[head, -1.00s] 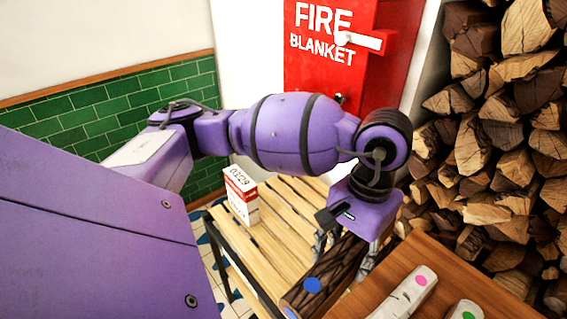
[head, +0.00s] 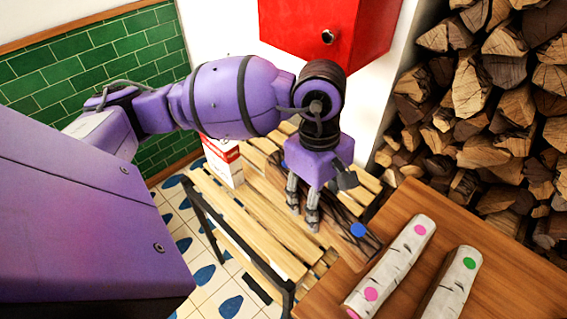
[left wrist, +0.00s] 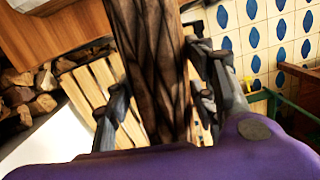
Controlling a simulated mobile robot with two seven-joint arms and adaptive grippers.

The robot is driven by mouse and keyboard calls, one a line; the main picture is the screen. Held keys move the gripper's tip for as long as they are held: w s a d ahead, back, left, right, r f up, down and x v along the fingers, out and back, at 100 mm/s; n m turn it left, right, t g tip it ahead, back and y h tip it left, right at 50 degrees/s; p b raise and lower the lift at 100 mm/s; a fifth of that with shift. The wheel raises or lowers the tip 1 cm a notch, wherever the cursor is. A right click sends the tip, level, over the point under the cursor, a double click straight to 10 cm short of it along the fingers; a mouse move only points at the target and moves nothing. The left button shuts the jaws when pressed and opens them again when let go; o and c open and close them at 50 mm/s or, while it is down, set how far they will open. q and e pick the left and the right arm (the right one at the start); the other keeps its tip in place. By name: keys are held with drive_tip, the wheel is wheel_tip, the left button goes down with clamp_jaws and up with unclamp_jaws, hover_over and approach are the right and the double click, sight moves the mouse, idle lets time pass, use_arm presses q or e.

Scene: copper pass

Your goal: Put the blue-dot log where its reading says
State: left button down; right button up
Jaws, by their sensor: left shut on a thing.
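The blue-dot log (head: 345,228) is dark brown with rough bark and a blue dot near its right end. My left gripper (head: 303,215) is shut on it around its middle, over the slatted bench (head: 225,200). I cannot tell whether the log touches the slats. In the left wrist view the log (left wrist: 155,50) runs between the two fingers of the gripper (left wrist: 160,100). A red and white box (head: 226,165) stands on the bench left of the log, its top partly hidden by my arm. My right gripper is not in view.
A wooden table (head: 405,290) at lower right holds a pale log with pink dots (head: 395,265) and a pale log with a green dot (head: 455,280). A firewood stack (head: 490,90) stands behind. A red cabinet (head: 345,20) hangs on the wall. The near-left bench slats are clear.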

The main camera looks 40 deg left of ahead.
sight(320, 208)
use_arm(q)
drive_tip(key=n, duration=0.2)
drive_tip(key=f+n, duration=0.1)
drive_tip(key=n, duration=0.1)
drive_tip(key=f+n+b, duration=0.1)
drive_tip(key=shift+w+f+n+t, duration=0.1)
drive_tip(key=shift+w+n+t, duration=0.2)
drive_tip(key=shift+w+n, duration=0.1)
drive_tip(key=n, duration=0.1)
drive_tip(key=f+n, duration=0.1)
drive_tip(key=n, duration=0.1)
drive_tip(key=n+b, duration=0.1)
drive_tip(key=n, duration=0.1)
drive_tip(key=shift+w+f+t, duration=0.25)
drive_tip(key=shift+f+t, duration=0.05)
drive_tip(key=w+a+f+n, duration=0.6)
drive_tip(key=w+f, duration=0.1)
drive_tip(key=w+a+f+n+y+b, duration=0.1)
drive_tip(key=w+a+f+n, duration=0.1)
drive_tip(key=w+a+f, duration=0.1)
drive_tip(key=shift+w+a+f+n+t, duration=0.15)
drive_tip(key=shift+f+n+t, duration=0.2)
drive_tip(key=shift+n+t, duration=0.05)
drive_tip(key=shift+w+a+f, duration=0.35)
drive_tip(key=shift+f, duration=0.25)
wheel_tip(320, 208, down, 3)
drive_tip(key=shift+w+a+f, duration=0.1)
drive_tip(key=shift+f, duration=0.05)
